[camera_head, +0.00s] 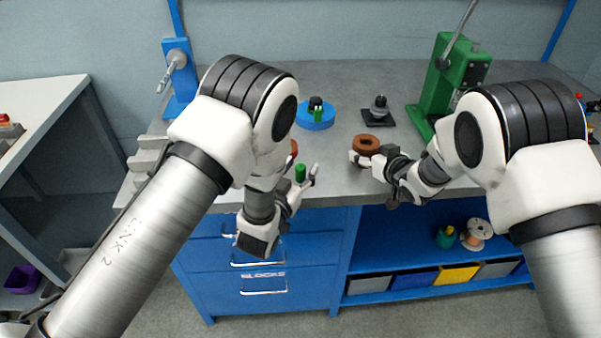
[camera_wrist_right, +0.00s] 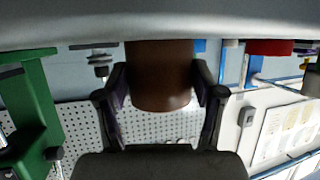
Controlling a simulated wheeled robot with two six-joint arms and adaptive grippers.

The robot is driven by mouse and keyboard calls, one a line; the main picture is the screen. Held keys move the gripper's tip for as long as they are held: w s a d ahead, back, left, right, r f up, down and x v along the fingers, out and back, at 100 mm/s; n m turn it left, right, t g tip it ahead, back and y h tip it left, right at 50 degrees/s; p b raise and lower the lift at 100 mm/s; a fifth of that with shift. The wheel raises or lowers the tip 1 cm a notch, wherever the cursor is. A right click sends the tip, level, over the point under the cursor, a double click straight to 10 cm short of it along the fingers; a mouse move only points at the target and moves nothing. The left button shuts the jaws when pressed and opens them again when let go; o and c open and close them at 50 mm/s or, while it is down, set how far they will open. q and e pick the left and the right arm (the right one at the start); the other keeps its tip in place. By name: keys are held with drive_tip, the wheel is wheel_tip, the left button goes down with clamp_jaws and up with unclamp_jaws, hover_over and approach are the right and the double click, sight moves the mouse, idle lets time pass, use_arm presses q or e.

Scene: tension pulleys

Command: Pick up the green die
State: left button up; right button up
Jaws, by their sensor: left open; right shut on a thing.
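A small green cylinder (camera_head: 300,172), the likely green die, stands near the bench's front edge. My left gripper (camera_head: 301,178) is open right at it, with one white finger seen to its right; the other finger is mostly hidden, and I cannot tell if they touch it. A second green piece (camera_head: 317,115) stands at a blue round base (camera_head: 315,121) farther back. My right gripper (camera_head: 364,158) is shut on a brown ring-shaped part (camera_head: 366,143) at the bench; in the right wrist view the brown part (camera_wrist_right: 160,80) sits between both fingers.
A green press (camera_head: 447,80) stands at the back right, and a blue fixture (camera_head: 180,75) at the back left. A small dark-based part (camera_head: 378,113) stands between the blue base and the press. Grey bench top (camera_head: 340,90) is clear behind them.

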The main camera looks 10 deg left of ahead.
sight(301, 166)
use_arm(q)
drive_tip(key=shift+w, duration=0.3)
clamp_jaws()
wheel_tip(301, 166, up, 10)
idle(0.4)
